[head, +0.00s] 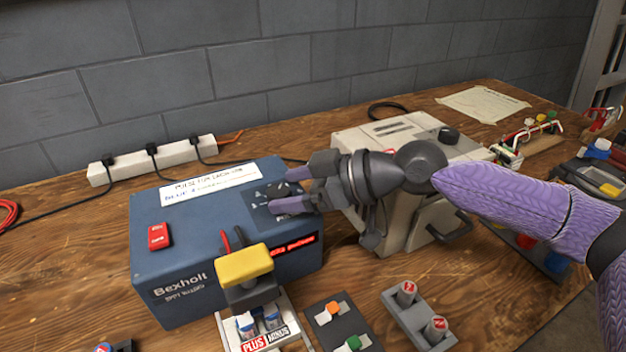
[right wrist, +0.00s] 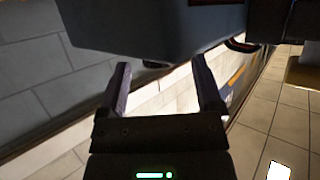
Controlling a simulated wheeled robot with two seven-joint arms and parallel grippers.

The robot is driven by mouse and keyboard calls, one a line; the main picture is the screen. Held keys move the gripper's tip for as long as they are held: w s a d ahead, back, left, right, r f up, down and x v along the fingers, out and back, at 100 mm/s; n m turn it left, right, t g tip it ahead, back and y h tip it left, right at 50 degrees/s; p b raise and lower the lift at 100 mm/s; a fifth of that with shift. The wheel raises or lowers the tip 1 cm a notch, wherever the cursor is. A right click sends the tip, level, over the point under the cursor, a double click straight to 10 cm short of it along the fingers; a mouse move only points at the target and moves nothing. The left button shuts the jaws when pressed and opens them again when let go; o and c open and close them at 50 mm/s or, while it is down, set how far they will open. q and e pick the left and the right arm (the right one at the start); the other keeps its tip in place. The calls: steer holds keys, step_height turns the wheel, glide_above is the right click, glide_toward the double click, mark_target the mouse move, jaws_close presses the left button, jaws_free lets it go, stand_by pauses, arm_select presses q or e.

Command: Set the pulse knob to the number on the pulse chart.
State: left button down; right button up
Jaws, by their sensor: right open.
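The blue Bexholt charger (head: 165,240) stands on the wooden table at the left. A white label strip (head: 210,184) lies on its top; its print is too small to read fully. Beside the strip is a dark dial plate (head: 262,200) with light marks. My right gripper (head: 285,189) is open, its fingertips at this plate. I cannot make out the knob or its setting. In the right wrist view the two fingers are apart with nothing visible between them (right wrist: 162,68). A red-lit display (head: 293,246) shows on the charger's front; I cannot read it. My left gripper is not in view.
A yellow-topped block (head: 244,265) stands before the charger. A white-grey machine (head: 408,222) is to its right under my arm. A power strip (head: 155,160) lies behind. A paper sheet (head: 484,103) lies at the back right. Small trays (head: 418,318) fill the front.

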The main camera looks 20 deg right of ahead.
steer(key=v, duration=0.8)
steer(key=shift+s+d, duration=0.1)
steer(key=shift+s, duration=0.05)
